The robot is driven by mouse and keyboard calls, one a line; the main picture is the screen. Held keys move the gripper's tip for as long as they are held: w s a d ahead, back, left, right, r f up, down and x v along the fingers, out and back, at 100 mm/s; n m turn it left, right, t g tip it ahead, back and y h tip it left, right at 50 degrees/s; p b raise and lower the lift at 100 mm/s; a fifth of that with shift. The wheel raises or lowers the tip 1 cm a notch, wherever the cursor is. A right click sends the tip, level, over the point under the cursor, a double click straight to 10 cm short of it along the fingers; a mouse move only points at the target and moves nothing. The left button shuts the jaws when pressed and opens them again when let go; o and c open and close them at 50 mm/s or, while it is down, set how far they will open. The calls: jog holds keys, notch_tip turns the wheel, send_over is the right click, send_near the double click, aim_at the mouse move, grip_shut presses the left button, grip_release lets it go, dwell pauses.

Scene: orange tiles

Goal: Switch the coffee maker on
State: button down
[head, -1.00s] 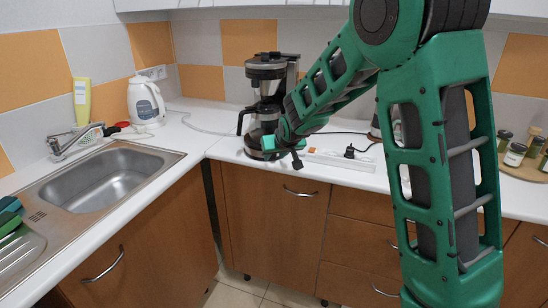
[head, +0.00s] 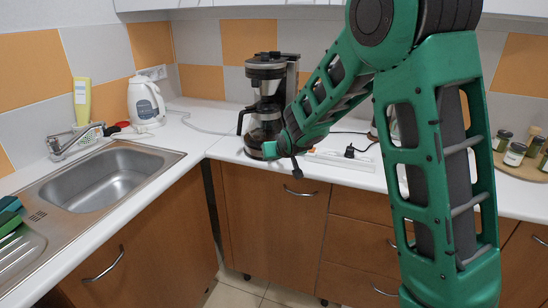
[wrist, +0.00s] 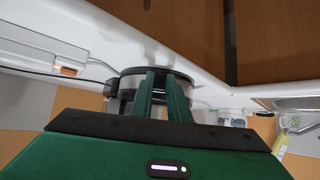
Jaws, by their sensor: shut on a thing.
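The coffee maker (head: 266,75), black and silver with a glass jug, stands upright on the white counter against the back wall. My gripper (head: 268,150) is at the front of its base, low over the counter. In the wrist view the two green fingers (wrist: 160,92) reach to the dark round base of the coffee maker (wrist: 130,82) and overlap it. The switch itself cannot be made out, and the fingers hide the contact spot.
A white power strip (head: 338,160) with a black plug lies right of the coffee maker, with cables around it. A white kettle (head: 145,103) stands left, near the sink (head: 112,180). Spice jars (head: 516,153) stand at the far right. The counter between kettle and coffee maker is mostly clear.

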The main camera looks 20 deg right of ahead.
jog(key=shift+s+f+t, duration=0.1)
jog(key=shift+f+t, duration=0.15)
jog(key=shift+t, duration=0.55)
jog(key=shift+a, duration=0.1)
jog(key=c, duration=1.7)
grip_release()
jog(key=shift+s+r, duration=0.1)
jog(key=v, duration=1)
jog(key=shift+s, duration=0.25)
